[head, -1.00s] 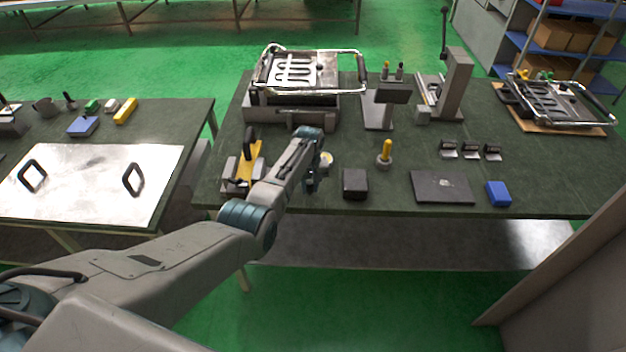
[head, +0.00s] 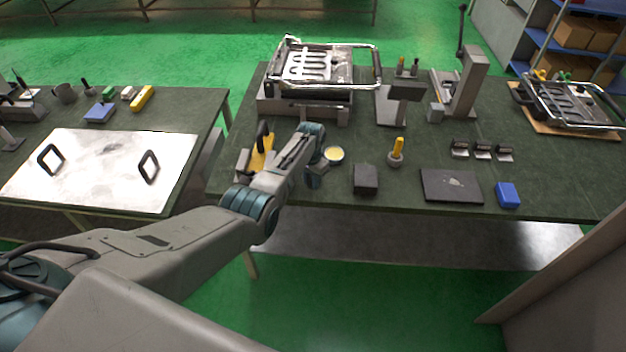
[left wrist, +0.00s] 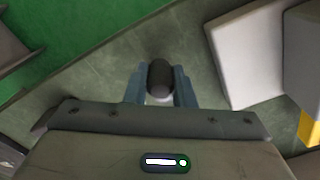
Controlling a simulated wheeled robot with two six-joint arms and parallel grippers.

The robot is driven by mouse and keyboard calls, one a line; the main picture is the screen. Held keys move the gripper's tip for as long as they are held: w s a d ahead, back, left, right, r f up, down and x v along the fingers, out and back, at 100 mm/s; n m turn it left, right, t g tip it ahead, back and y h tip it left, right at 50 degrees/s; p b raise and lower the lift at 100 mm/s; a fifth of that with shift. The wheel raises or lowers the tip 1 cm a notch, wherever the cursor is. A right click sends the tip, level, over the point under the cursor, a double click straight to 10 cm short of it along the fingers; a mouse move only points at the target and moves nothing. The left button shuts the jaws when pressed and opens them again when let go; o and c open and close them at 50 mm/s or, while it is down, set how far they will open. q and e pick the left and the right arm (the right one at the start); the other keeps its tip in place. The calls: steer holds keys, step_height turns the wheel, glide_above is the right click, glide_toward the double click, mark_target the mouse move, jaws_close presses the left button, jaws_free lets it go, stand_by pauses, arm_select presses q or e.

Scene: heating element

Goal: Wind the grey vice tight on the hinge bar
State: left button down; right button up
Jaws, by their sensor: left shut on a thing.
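The grey vice (head: 242,164) is at the bench's front left corner, partly hidden behind my left arm. A yellow part with a black upright handle (head: 262,152) sits by it; I cannot tell which piece is the hinge bar. My left gripper (head: 315,180) points down just right of the vice. In the left wrist view, its two fingers (left wrist: 160,88) are shut on a dark rounded knob (left wrist: 160,76), seen end-on. Pale grey blocks (left wrist: 245,55) and a yellow edge (left wrist: 310,128) lie to the right there. How the knob joins the vice is hidden. My right gripper is out of view.
A round tin (head: 333,155), a black block (head: 365,179) and a yellow-handled tool (head: 397,152) stand right of the gripper. A heating-element unit (head: 305,95) is behind. A dark plate (head: 452,186) and blue block (head: 508,195) lie further right.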

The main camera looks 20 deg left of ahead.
arm_select(q)
steer(key=shift+w+a+r+m, duration=0.1)
steer(key=shift+a+m, duration=0.05)
steer(key=shift+m, duration=0.15)
steer(key=c, duration=1.2)
jaws_free()
steer(key=shift+c, duration=0.2)
step_height(320, 180, up, 10)
steer(key=shift+f+b, duration=0.2)
steer(key=shift+b, duration=0.4)
steer(key=shift+r, duration=0.55)
steer(key=shift+f, duration=0.1)
